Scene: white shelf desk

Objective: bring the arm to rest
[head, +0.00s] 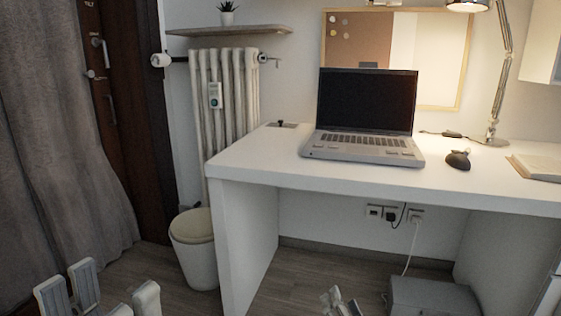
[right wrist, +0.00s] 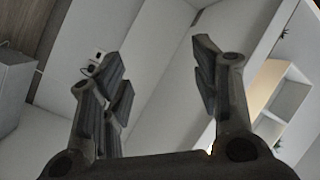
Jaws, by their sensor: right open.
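My right gripper (head: 342,303) shows at the bottom middle of the head view, in front of the desk and below its top. Only its fingertips are visible there. In the right wrist view its two fingers (right wrist: 160,85) stand wide apart with nothing between them. Parts of my left gripper (head: 115,292) rise into the bottom left corner of the head view. Its finger pads are apart, with no object visible between them. Most of both arms is out of view.
The white desk (head: 240,170) carries a laptop (head: 365,115), a mouse (head: 458,159), a lamp (head: 503,75) and an open book (head: 540,166). A grey box (head: 432,297) stands underneath. A bin (head: 196,250) stands left of the desk, near the curtain (head: 60,150). Some floor is clear.

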